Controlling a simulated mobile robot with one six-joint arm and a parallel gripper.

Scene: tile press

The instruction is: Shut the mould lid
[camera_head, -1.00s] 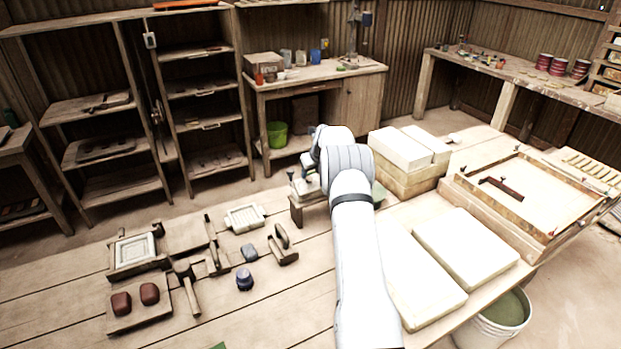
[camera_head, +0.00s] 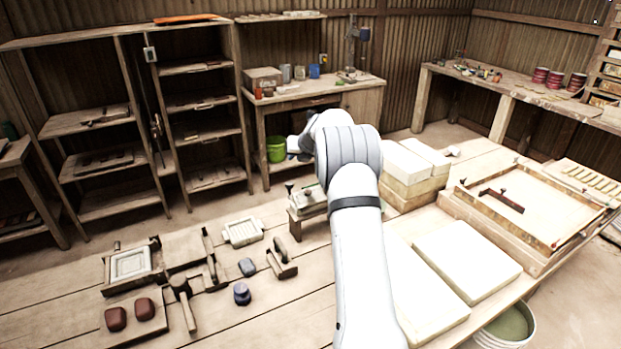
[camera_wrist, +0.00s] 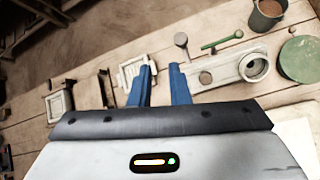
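A square wooden mould frame (camera_head: 106,275) with a pale, raised-panel face inside lies at the left of the bench. A flat brown wooden panel (camera_head: 184,246) lies open beside it, apparently its lid; the hinge is too small to make out. The mould also shows at the left of the wrist view (camera_wrist: 68,104). My gripper (camera_wrist: 160,68) has two blue fingers standing apart with nothing between them. It is open, above the bench and to the right of the mould. In the head view my arm partly hides it.
Pale slabs (camera_head: 467,262) fill the right.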

